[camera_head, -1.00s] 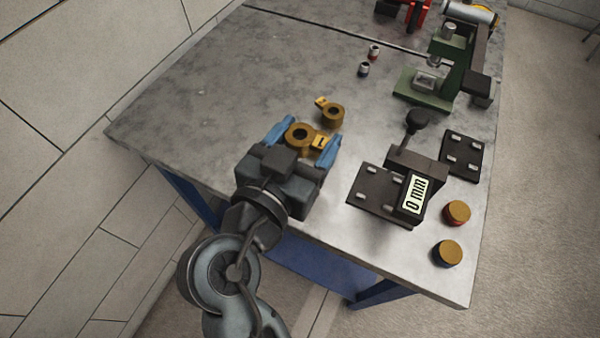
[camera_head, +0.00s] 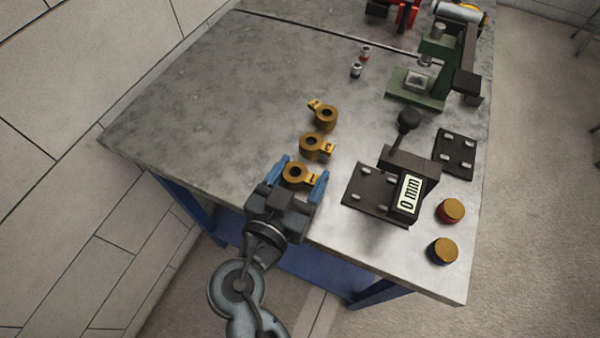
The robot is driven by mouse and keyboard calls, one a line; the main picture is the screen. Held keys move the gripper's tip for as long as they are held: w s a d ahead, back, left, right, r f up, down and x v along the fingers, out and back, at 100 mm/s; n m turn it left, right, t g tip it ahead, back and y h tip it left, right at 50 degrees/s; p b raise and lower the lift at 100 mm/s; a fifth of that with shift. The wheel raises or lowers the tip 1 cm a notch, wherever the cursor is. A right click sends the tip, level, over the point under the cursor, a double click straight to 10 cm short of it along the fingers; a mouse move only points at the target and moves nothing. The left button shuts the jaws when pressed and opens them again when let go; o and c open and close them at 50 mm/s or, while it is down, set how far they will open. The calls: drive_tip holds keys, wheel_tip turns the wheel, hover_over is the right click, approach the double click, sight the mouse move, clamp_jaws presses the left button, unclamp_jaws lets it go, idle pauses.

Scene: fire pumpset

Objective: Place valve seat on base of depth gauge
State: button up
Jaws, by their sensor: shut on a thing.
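My gripper (camera_head: 301,174) has two blue fingers and is near the front edge of the table. It is shut on a brass ring-shaped valve seat (camera_head: 295,175) with a marked yellow tab, which lies between the fingers. Whether this seat is touching the table cannot be told. Two similar brass valve seats, a middle one (camera_head: 311,145) and a far one (camera_head: 324,115), lie on the table beyond it. The dark depth gauge (camera_head: 409,178) stands to the right of my gripper, its display reading 0 mm and its black knob on top. Its flat dark base (camera_head: 364,190) extends left and looks bare.
A dark plate with pale slots (camera_head: 455,152) lies right of the gauge. Two brass-topped round pieces (camera_head: 447,230) are at the near right corner. A green press (camera_head: 428,85) and two small cylinders (camera_head: 360,63) stand farther back. The table's left side (camera_head: 210,100) is clear.

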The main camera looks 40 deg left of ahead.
drive_tip(key=shift+f+b, duration=0.15)
drive_tip(key=shift+b, duration=0.2)
drive_tip(key=o, duration=1.3)
drive_tip(key=shift+c, duration=0.2)
drive_tip(key=shift+r+p, duration=0.2)
drive_tip(key=shift+p, duration=0.7)
